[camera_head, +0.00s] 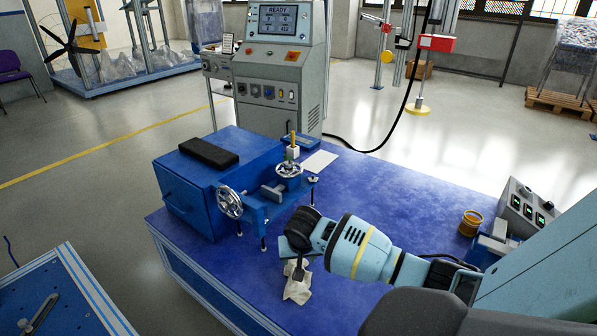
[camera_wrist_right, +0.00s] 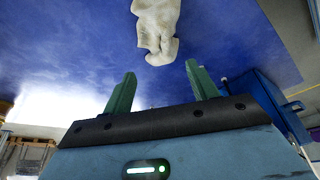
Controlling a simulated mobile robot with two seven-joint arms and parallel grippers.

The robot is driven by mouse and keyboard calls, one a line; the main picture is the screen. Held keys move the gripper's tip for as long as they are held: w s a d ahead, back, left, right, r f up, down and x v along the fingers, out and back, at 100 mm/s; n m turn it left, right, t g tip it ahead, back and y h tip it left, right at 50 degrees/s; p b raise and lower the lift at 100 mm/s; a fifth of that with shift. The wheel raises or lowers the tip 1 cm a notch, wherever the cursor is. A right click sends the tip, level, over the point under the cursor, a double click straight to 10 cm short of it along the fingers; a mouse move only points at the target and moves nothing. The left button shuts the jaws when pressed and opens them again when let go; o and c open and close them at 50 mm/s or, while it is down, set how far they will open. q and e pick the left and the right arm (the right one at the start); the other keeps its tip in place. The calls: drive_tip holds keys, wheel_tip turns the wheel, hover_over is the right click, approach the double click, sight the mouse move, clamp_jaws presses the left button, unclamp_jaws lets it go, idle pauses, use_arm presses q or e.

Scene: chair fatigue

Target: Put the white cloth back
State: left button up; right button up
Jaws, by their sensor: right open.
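The white cloth (camera_head: 297,291) lies crumpled on the blue table (camera_head: 390,200), near its front edge. In the right wrist view, the cloth (camera_wrist_right: 156,28) is at the top middle, just beyond the fingertips, with its near end roughly in line with the gap. My right gripper (camera_wrist_right: 160,69) is open, with two green fingers apart and nothing between them. In the head view, my right gripper (camera_head: 298,270) points down over the cloth, and my wrist partly hides the area. My left gripper is not in view.
A blue vise-like fixture with handwheels (camera_head: 230,203) and a black block (camera_head: 209,153) stands left of my arm. A white sheet (camera_head: 320,161) lies behind it. A brown tape roll (camera_head: 470,223) and a grey control box (camera_head: 525,208) are at the right. The table's middle is clear.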

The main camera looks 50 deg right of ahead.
drive_tip(key=shift+s+a+r, duration=0.1)
drive_tip(key=shift+r, duration=0.2)
idle(0.4)
